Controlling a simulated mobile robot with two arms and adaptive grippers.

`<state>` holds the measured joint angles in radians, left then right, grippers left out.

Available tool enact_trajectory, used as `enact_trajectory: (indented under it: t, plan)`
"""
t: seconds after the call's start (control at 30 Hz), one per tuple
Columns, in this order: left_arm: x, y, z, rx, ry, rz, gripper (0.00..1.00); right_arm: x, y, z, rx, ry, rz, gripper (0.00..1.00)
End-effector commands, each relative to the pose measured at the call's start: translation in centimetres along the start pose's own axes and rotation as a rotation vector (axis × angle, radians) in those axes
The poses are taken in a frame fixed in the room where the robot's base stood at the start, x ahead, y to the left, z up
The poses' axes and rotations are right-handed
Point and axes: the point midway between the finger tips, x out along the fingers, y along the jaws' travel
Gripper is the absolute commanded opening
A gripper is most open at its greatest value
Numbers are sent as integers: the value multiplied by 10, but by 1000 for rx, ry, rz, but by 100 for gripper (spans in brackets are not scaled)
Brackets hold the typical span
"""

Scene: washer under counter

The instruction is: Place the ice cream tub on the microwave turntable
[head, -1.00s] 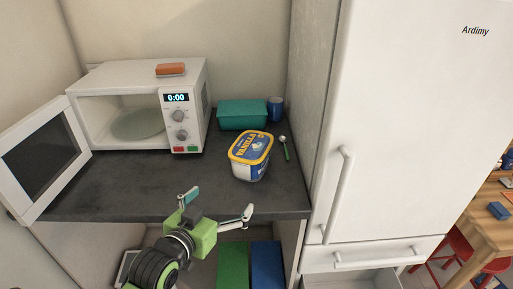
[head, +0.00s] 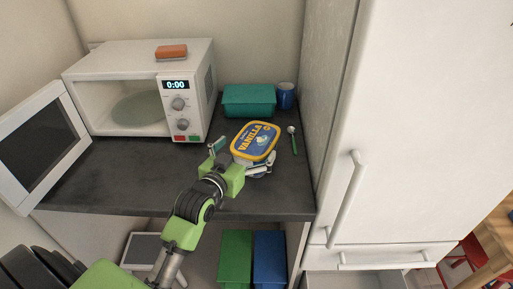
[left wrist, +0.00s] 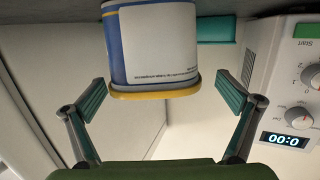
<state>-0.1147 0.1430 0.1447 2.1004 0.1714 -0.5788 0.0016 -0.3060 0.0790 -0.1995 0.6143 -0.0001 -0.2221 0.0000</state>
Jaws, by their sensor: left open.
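The ice cream tub (head: 255,139), with a yellow-rimmed blue lid marked VANILLA, stands on the dark counter right of the microwave. My left gripper (head: 241,158) is open at the near side of the tub, and the arm hides part of the tub's body. In the left wrist view the tub (left wrist: 152,45) appears upside down, ahead of and between the two spread fingers (left wrist: 168,100), not gripped. The microwave (head: 190,60) is at the left with its door (head: 42,140) wide open. Its turntable (head: 138,108) is visible inside and empty. My right gripper is not in view.
A teal container (head: 249,100) and a blue mug (head: 286,95) stand behind the tub. A green-handled spoon (head: 294,142) lies to its right. An orange block (head: 171,51) rests on the microwave. The counter before the microwave (head: 120,175) is clear. A fridge (head: 420,120) stands right.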

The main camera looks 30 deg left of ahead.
Motion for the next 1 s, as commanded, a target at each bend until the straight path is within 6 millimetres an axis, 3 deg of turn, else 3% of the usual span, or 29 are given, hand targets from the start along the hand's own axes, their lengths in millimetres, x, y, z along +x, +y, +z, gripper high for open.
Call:
enact_trajectory:
  t: [0.17, 0.43, 0.77, 1.0]
  plan:
    - [13, 3, -4, -1, 0, 0, 100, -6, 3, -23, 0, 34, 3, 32]
    - [47, 6, -6, 0, -1, 0, 100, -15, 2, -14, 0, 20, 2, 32]
    - [53, 6, -4, 1, -1, 0, 100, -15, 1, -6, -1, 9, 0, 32]
    - [53, 6, -4, 0, -1, 0, 43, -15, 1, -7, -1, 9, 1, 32]
